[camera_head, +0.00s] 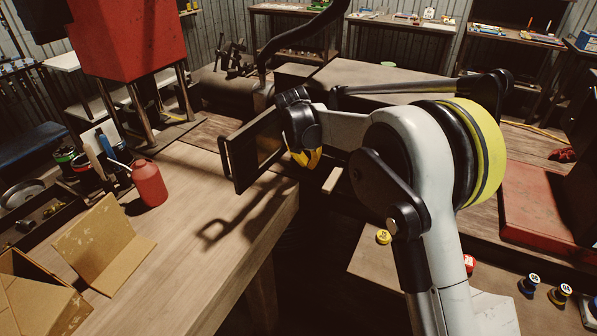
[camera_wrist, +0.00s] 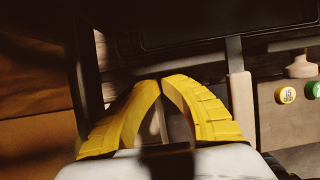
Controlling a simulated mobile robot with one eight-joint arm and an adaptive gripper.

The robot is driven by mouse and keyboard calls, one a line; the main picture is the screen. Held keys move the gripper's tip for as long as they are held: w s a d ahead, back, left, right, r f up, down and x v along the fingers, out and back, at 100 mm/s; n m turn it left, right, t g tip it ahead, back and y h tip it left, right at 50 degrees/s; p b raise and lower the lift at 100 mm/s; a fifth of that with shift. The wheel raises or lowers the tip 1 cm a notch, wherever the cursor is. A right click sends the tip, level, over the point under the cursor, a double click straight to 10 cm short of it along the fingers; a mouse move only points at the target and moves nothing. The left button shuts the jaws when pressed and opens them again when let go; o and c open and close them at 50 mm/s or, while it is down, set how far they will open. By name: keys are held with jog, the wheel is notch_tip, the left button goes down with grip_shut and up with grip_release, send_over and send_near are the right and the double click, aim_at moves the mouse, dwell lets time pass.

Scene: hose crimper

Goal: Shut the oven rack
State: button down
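A dark framed panel (camera_head: 240,160) with a bar handle on its left side stands tilted over the right edge of the wooden worktop in the head view. It looks like an oven door, and I cannot make out a rack for certain. My gripper (camera_head: 309,158) is just right of the panel, mostly hidden by my wrist. In the wrist view, the yellow fingertips of my gripper (camera_wrist: 161,81) come together, with nothing clearly held between them. A dark flat panel (camera_wrist: 215,22) lies beyond the fingertips. Whether the fingers touch anything is unclear.
A red bottle (camera_head: 149,184) and an open cardboard box (camera_head: 103,245) stand on the left worktop (camera_head: 215,275). A red machine (camera_head: 125,40) on metal legs is behind them. Small round pots, one yellow (camera_head: 383,237), sit on the lower right bench.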

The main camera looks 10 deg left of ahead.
jog(key=shift+w+d+p, duration=0.15)
jog(key=shift+w+d, duration=0.15)
jog(key=shift+w, duration=0.55)
jog(key=shift+w+d+p, duration=0.15)
jog(key=shift+w+d, duration=0.2)
jog(key=shift+w, duration=0.55)
jog(key=shift+w+d+p, duration=0.15)
jog(key=shift+w+d, duration=0.15)
jog(key=shift+w, duration=0.55)
